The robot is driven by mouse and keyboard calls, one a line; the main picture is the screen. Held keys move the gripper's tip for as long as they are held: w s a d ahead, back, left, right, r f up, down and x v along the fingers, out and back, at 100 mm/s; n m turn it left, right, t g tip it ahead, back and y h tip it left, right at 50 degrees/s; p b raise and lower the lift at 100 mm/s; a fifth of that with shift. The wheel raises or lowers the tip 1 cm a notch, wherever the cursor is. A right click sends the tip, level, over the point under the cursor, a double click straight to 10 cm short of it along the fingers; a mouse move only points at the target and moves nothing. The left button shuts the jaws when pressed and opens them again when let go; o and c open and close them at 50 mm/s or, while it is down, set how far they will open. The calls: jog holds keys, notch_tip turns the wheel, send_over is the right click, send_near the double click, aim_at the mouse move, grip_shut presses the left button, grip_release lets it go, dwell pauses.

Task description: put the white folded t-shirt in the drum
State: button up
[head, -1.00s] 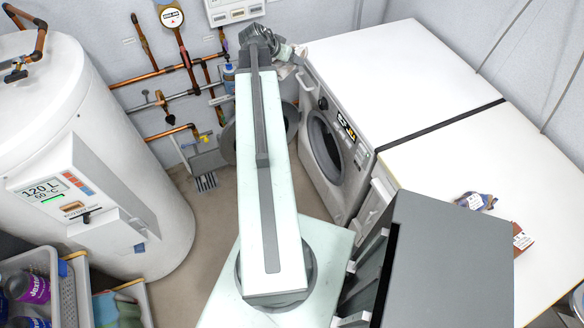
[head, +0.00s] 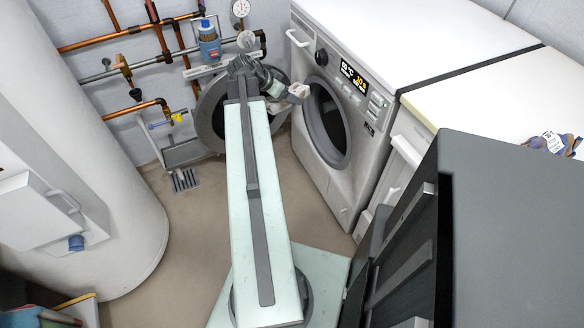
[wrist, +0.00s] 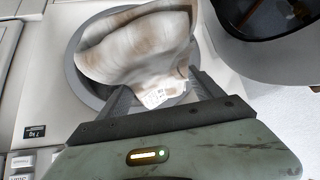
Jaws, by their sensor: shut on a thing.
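The white t-shirt (wrist: 140,45) is a pale bundle with brownish shading and a small printed label. My gripper (wrist: 163,92) is shut on its lower end in the wrist view. In the head view my gripper (head: 286,95) is in front of the washing machine (head: 368,100), with a small pale part of the t-shirt (head: 299,91) showing. The drum's opening (head: 326,120) is a dark round hole in the machine's front. In the wrist view the t-shirt hides most of the opening, and its grey ring (wrist: 76,80) shows around it. I cannot tell whether cloth is inside.
The round door (head: 207,118) stands open left of the opening; it also shows close at upper right in the wrist view (wrist: 285,60). Pipes and a blue bottle (head: 209,42) line the back wall. A white tank (head: 85,170) stands left. A dark grey cabinet (head: 510,230) stands right.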

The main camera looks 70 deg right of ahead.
notch_tip(320, 180, down, 26)
jog(key=s+a+m+g+y+b, duration=0.1)
jog(key=s+a+m+g+b, duration=0.1)
jog(key=b, duration=2)
jog(key=shift+a+r+m, duration=0.25)
jog(key=shift+a+m, duration=0.2)
jog(key=shift+m, duration=0.05)
jog(key=shift+s, duration=0.15)
jog(key=s+d, duration=2.2)
jog(key=s, duration=0.2)
jog(key=shift+d, duration=0.3)
